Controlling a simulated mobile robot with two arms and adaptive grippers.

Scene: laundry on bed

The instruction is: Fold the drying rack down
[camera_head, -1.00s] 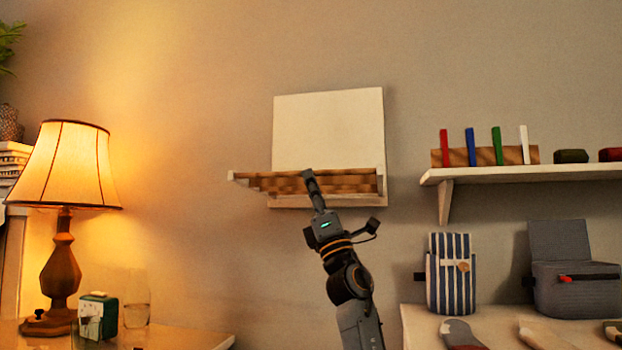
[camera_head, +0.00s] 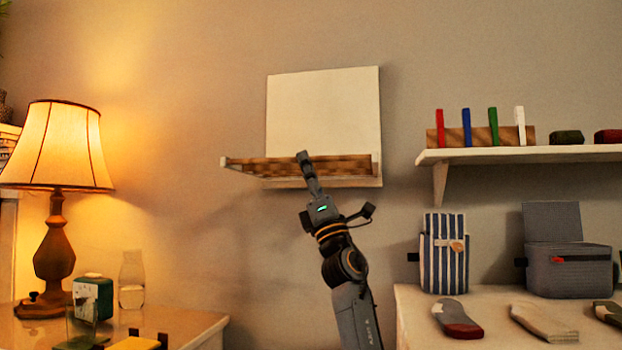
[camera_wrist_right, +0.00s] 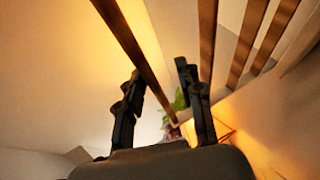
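The drying rack is on the wall, with a pale back panel (camera_head: 322,110) and a wooden slatted frame (camera_head: 268,168) that juts out from its lower part. My right gripper (camera_head: 303,157) reaches up from below, and its tip overlaps the middle of the frame in the head view. In the right wrist view, the two dark fingers of my right gripper (camera_wrist_right: 161,100) stand apart. A wooden rail (camera_wrist_right: 130,45) of the rack runs through the gap between them. I cannot tell whether the fingers touch it. My left gripper is not in view.
A lit lamp (camera_head: 58,150), a glass bottle (camera_head: 132,280) and a green box (camera_head: 94,296) stand on the left table. A wall shelf (camera_head: 540,155) holds colored pegs at right. Below it, a striped bag (camera_head: 444,254) and socks are on a white surface (camera_head: 408,312). The wall around the rack is clear.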

